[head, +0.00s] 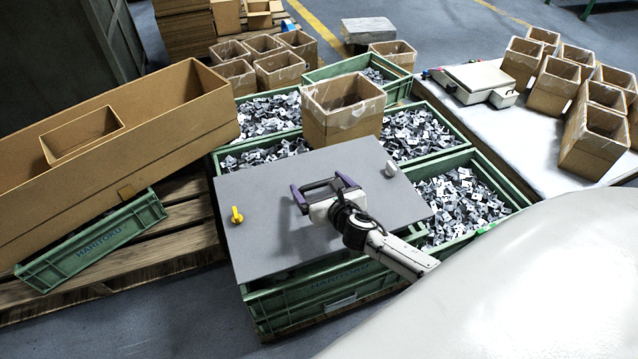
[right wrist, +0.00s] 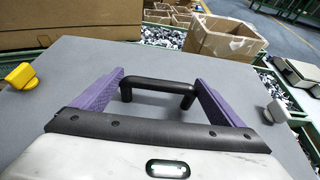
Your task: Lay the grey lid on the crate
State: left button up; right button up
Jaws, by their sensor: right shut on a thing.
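The grey lid (head: 275,235) is a flat plate with a black handle, a yellow knob (head: 237,215) on its left and a pale grey knob (head: 391,169) on its right. It is over the front green crate (head: 310,300) and hides that crate's opening. A thin dark band shows below its front edge; I cannot tell whether it touches the rim. My right gripper (head: 327,191) is shut on the lid's black handle (right wrist: 158,86), with a purple finger at each end of it in the right wrist view. My left gripper is not in view.
Green crates of metal stampings (head: 462,198) adjoin behind and to the right. An open cardboard box (head: 342,125) stands just behind the lid. A long cardboard box (head: 150,135) is at left on a pallet. Boxes and a scale (head: 478,80) stand on the right table.

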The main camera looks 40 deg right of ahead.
jog(key=shift+w+f+b, duration=0.1)
jog(key=shift+f+b, duration=0.5)
jog(key=shift+f, duration=0.35)
dwell(0.5)
dwell(1.1)
jog(key=shift+f+b, duration=1.5)
jog(key=shift+f, duration=0.5)
jog(key=shift+f+b, duration=0.7)
jog(key=shift+f, duration=0.05)
